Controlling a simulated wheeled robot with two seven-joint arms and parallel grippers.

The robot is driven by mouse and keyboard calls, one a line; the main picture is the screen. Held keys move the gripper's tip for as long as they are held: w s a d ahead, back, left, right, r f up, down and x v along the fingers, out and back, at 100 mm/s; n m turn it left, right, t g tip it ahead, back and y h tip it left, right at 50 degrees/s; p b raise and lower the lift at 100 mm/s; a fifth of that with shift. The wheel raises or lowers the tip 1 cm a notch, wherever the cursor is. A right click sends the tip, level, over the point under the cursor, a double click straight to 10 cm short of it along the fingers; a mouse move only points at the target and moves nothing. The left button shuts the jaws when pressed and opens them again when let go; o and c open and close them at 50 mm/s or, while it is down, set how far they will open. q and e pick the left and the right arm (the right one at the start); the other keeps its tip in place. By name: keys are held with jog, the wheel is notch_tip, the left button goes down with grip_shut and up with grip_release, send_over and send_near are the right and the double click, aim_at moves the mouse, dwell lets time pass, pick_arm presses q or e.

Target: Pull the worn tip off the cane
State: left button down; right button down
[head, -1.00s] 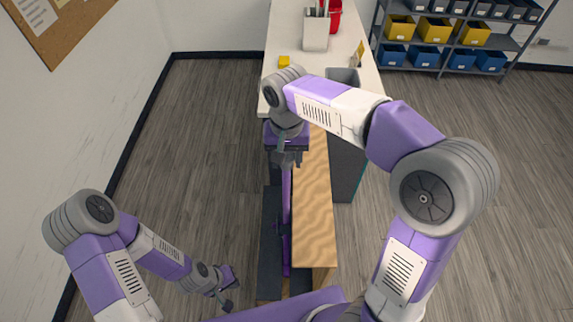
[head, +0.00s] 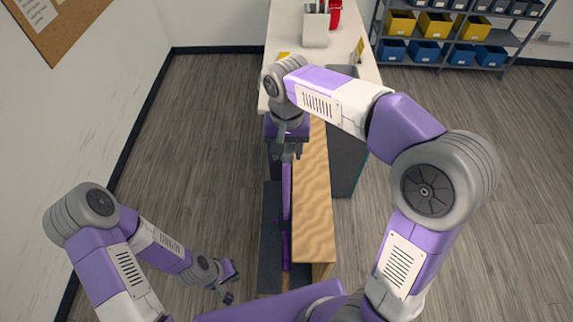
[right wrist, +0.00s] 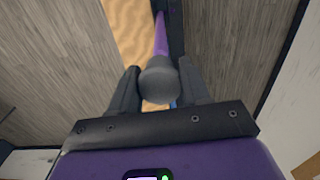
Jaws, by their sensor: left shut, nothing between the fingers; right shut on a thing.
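The cane (head: 286,190) is a purple shaft lying along the left side of a wooden bench top in the head view. Its shaft also shows in the right wrist view (right wrist: 161,35). The tip (right wrist: 158,80) is a grey, rounded rubber piece at the near end of the shaft in the wrist view. My right gripper (head: 287,155) is shut on the tip, with one finger on each side of it. The shaft still meets the tip; I cannot tell how deeply it sits inside. My left gripper (head: 230,283) is shut and empty, low at the left, away from the cane.
The wooden bench top (head: 314,200) runs beside the cane, with a dark strip (head: 270,240) to its left. A white table (head: 345,20) behind holds a white container (head: 316,35) and a red item. Shelves with bins (head: 455,45) stand back right. Floor at left is clear.

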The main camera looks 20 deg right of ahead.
jog(key=shift+r, duration=2.4)
